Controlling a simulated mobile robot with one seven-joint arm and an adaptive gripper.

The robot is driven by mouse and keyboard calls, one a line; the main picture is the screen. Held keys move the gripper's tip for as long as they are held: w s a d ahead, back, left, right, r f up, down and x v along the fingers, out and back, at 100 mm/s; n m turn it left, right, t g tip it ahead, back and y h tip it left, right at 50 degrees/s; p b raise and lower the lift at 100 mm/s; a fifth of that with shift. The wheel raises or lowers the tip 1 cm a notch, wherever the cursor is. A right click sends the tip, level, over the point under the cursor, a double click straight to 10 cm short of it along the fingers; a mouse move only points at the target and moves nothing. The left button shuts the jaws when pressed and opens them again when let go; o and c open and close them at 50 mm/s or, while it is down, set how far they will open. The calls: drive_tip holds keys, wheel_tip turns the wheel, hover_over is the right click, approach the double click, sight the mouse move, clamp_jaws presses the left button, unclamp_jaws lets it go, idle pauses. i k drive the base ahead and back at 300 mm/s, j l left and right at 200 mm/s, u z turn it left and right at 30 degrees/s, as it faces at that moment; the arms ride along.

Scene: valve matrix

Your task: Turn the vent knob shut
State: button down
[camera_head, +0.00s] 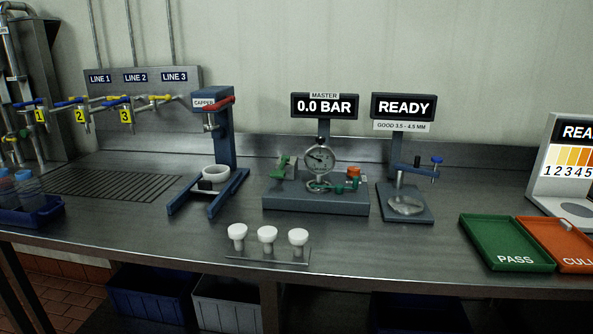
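The grey master gauge block (315,203) stands on the steel counter near the middle, under a display reading 0.0 BAR (325,106). A round dial gauge (320,158) rises from it. An orange-topped knob (353,172) sits at the block's right, beside small green fittings (338,189). A green lever-like part (283,167) is at its left. No label names the vent knob, so I cannot tell for certain which part it is, or whether it is open or shut. My gripper is not in view.
A blue capper (228,150) stands left of the block, and a thickness gauge (403,200) stands right. Green PASS (506,258) and orange CULL (570,263) trays lie at right.

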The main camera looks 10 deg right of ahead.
sight(352, 172)
drive_tip(key=i+l, duration=0.1)
drive_tip(key=l, duration=0.15)
drive_tip(key=i+l, duration=0.1)
drive_tip(key=l, duration=0.15)
drive_tip(key=i, duration=0.9)
